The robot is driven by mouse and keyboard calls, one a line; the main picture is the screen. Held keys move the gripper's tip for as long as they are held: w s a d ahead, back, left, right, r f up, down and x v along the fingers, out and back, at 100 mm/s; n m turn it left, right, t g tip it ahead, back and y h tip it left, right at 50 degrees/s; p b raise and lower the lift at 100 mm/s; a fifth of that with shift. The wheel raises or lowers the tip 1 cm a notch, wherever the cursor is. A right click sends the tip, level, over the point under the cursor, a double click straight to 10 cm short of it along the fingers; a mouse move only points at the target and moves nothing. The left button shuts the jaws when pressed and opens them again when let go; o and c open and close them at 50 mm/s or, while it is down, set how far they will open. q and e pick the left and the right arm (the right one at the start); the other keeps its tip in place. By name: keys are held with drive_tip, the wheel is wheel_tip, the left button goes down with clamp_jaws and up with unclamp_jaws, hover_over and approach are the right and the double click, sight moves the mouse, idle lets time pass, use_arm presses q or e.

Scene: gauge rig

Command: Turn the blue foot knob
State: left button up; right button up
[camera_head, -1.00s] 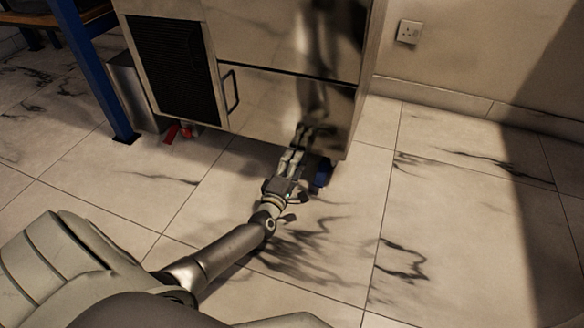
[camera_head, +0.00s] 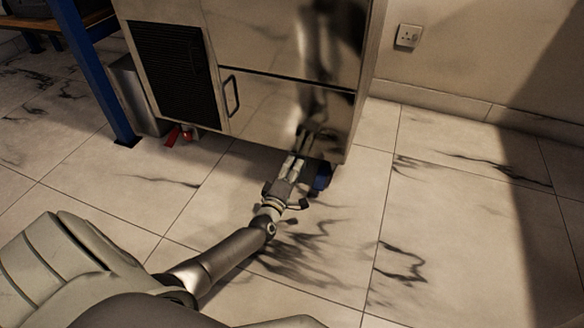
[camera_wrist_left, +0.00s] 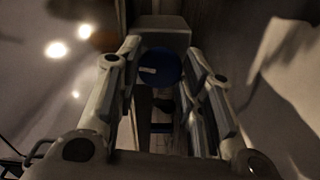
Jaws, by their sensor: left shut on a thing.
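The blue foot knob (camera_wrist_left: 158,67) is a round blue disc with a small white mark, between the fingertips in the left wrist view. My left gripper (camera_wrist_left: 157,72) is shut on it, with fingers along both sides. In the head view, my left gripper (camera_head: 293,162) reaches to the lower front edge of the steel cabinet (camera_head: 280,110). A dark blue part (camera_head: 321,177) shows just right of the fingers under the cabinet's corner; I cannot tell whether it is the same knob. My right gripper is not in view.
A red part (camera_head: 171,136) shows under the cabinet's left side. A blue post (camera_head: 95,75) stands at the left. The marbled tile floor (camera_head: 430,230) is clear to the right. A wall socket (camera_head: 408,35) is behind.

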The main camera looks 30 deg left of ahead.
use_arm(q)
drive_tip(key=m+p, duration=0.6)
drive_tip(key=m, duration=1.6)
drive_tip(key=shift+m, duration=0.4)
drive_tip(key=o, duration=1)
drive_tip(key=shift+o, duration=0.2)
drive_tip(key=shift+n, duration=0.3)
